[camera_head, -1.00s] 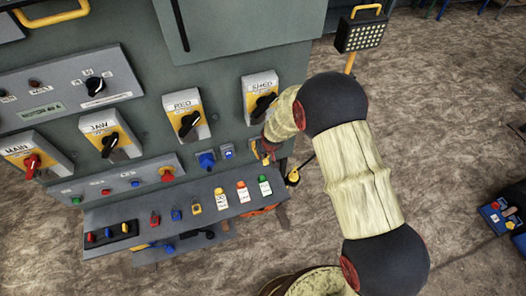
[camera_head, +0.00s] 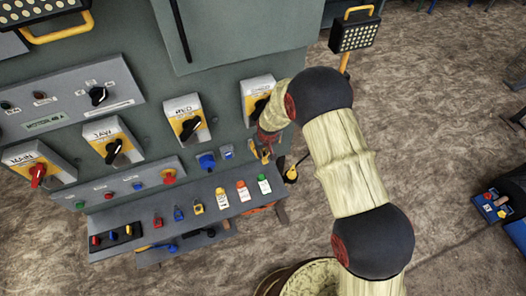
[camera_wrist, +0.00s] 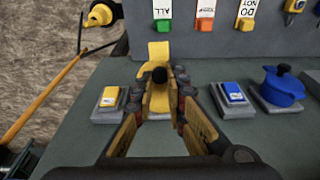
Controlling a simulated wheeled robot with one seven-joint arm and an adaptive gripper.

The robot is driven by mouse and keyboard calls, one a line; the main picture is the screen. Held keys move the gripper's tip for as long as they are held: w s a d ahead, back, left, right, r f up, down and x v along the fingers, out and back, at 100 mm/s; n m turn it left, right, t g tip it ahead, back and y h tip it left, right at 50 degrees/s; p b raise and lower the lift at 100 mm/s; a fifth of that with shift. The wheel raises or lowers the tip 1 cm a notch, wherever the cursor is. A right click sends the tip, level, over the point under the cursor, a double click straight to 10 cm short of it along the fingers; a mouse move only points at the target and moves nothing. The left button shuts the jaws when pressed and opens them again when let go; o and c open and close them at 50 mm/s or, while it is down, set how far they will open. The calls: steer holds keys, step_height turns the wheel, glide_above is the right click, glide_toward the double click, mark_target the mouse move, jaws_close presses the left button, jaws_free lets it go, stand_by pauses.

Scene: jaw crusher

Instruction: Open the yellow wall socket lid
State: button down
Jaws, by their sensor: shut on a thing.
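The yellow wall socket (camera_wrist: 158,52) is in the middle of the wrist view, on a pale base against the green-grey panel, with a black knob in front of it. My gripper (camera_wrist: 160,98) has its two fingers on either side of its near yellow part and is shut on it. The fingers hide part of the socket, so I cannot tell how far the lid is turned. In the head view my gripper (camera_head: 264,150) is at the panel's right edge, below the SHED switch, and my forearm partly covers this area.
A blue socket (camera_wrist: 284,88), a small blue box (camera_wrist: 233,94) and a small yellow box (camera_wrist: 109,98) sit beside the socket. Tagged padlocks (camera_head: 242,190) hang on the shelf below. A lamp (camera_head: 355,33) stands right of the cabinet.

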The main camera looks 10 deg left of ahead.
mark_target(265, 161)
steer(key=shift+w+a+r, duration=0.1)
steer(key=shift+w, duration=0.05)
steer(key=c, duration=1.8)
jaws_free()
steer(key=shift+o, duration=0.2)
steer(key=v, duration=1.1)
steer(key=shift+r, duration=0.35)
steer(key=shift+c, duration=0.3)
